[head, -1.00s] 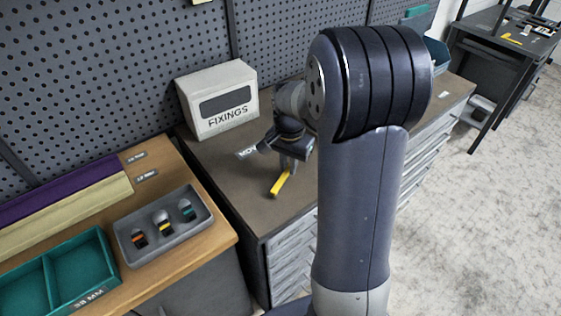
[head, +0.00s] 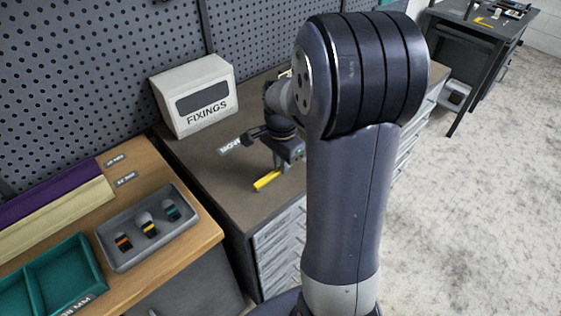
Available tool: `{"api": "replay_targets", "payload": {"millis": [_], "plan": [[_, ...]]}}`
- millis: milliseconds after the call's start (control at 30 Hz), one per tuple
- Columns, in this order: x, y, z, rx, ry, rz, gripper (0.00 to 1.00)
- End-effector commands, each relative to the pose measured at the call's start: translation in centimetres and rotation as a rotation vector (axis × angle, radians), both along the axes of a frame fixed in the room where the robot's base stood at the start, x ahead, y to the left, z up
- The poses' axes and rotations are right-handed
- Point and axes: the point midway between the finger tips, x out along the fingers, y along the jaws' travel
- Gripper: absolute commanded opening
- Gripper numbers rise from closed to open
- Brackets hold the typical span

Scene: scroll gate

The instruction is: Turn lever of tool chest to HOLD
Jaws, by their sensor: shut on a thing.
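The tool chest (head: 186,153) is a dark-topped cabinet with grey drawers under the pegboard. A yellow lever (head: 266,180) shows on its top, pointing toward the lower left. My gripper (head: 285,160) points down over the chest top and is shut on the lever. The yellow outer end sticks out from below the jaws. The lever's pivot and its grip contact are hidden behind the gripper. A small label (head: 229,147) lies on the chest top left of my gripper. It is partly covered, and I cannot read it surely. No other position label is readable.
A white FIXINGS box (head: 194,95) stands on the chest behind the lever. A wooden bench (head: 199,232) with a grey tray (head: 105,238) of small parts and a teal divided bin (head: 98,276) adjoins at left. Open floor (head: 478,210) lies to the right.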

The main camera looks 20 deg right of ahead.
Motion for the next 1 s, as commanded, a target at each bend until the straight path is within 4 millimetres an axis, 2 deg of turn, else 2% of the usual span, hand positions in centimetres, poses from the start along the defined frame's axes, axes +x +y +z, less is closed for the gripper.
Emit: {"api": "replay_targets", "payload": {"millis": [233, 267, 500, 800, 867, 1000], "plan": [[0.0, 0.0, 0.0, 0.000, 0.001, -0.004, 0.00], [-0.1, 0.0, 0.0, 0.001, 0.001, -0.004, 0.16], [0.0, 0.0, 0.0, 0.001, 0.001, -0.002, 0.36], [0.0, 0.0, 0.3, 0.000, 0.000, -0.001, 0.36], [0.0, 0.0, 0.9, 0.000, -0.001, -0.001, 0.36], [0.0, 0.0, 3.3, -0.001, -0.004, -0.001, 0.36]]}}
